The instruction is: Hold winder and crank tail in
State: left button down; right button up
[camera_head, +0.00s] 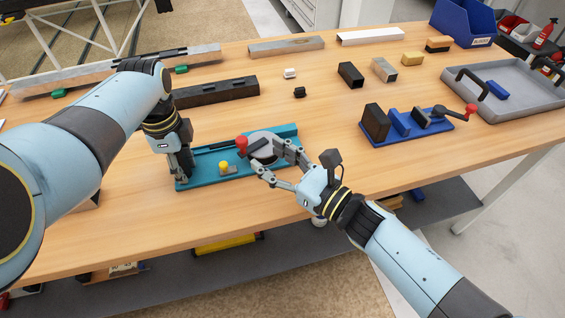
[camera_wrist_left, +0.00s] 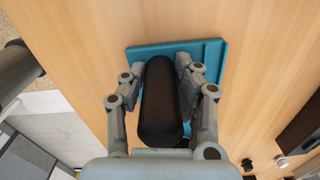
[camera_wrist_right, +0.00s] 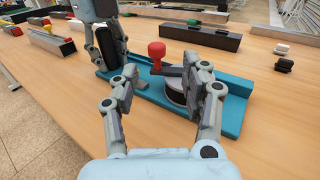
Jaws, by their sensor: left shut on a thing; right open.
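The winder is a teal base (camera_head: 205,160) on the wooden table, with a grey round drum (camera_wrist_right: 175,91) and a dark crank arm that ends in a red knob (camera_head: 241,143). A small yellow knob (camera_head: 224,166) stands on the base. My left gripper (camera_head: 182,166) is shut on the black upright grip (camera_wrist_left: 160,105) at the base's left end. My right gripper (camera_head: 266,159) is open at the drum, its fingers apart. In the right wrist view the red knob (camera_wrist_right: 157,51) shows beyond and between the fingers. I cannot make out a strap tail.
A blue plate with a second crank (camera_head: 418,129) stands to the right, beside a grey tray (camera_head: 535,95). A dark channel bar (camera_head: 215,91) lies behind the winder. Small blocks (camera_head: 290,73) lie further back. The table in front of the winder is clear.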

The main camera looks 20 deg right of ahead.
jog(key=shift+v, duration=1.45)
